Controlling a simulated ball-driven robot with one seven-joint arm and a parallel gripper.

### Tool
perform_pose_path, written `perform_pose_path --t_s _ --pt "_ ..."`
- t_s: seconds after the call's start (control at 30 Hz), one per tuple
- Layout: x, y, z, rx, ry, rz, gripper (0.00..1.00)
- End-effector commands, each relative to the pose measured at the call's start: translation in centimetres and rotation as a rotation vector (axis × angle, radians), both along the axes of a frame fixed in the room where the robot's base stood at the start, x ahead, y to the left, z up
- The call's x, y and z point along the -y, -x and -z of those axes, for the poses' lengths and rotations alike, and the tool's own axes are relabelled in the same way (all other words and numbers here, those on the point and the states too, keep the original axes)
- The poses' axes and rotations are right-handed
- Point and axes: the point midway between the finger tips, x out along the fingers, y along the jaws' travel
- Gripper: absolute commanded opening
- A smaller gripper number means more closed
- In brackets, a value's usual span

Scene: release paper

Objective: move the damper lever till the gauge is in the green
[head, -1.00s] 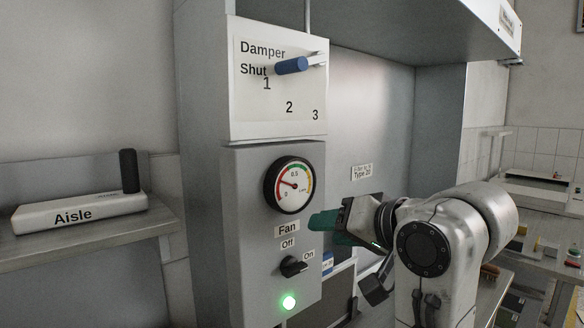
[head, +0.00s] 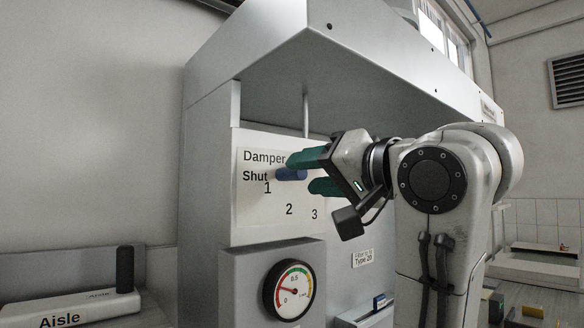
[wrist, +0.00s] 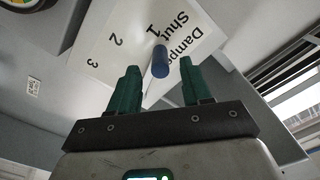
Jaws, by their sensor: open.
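The damper lever's blue handle (head: 291,175) is at the Shut mark of the white damper panel (head: 263,210). The panel also carries marks 1, 2 and 3. My gripper (head: 302,173) is open at the panel, with its green fingers on either side of the handle in the head view. In the wrist view the handle (wrist: 160,62) shows between the open fingertips (wrist: 158,68), with a gap visible on both sides. The round gauge (head: 289,290) is below the panel; its needle points left into the red, near the low end.
A grey hood (head: 340,70) overhangs the panel and my arm. A box marked Aisle (head: 70,308) with a dark upright handle is at the lower left. The fan switch is out of view.

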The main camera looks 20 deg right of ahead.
Motion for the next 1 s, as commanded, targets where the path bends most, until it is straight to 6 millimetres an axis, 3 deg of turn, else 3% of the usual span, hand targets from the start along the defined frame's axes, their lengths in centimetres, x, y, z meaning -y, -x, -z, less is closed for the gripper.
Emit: perform_pose_path --t_s 0.1,0.3,0.7,1.0 --pt "-0.7 -2.1 -0.1 -0.004 0.0 -0.001 0.48" --pt "-1.4 -4.1 -0.1 -0.002 0.002 -0.001 0.48" --pt "-1.5 -4.7 0.0 0.0 0.001 0.0 0.48" --pt "-1.5 -4.7 0.0 0.0 0.001 0.0 0.2"
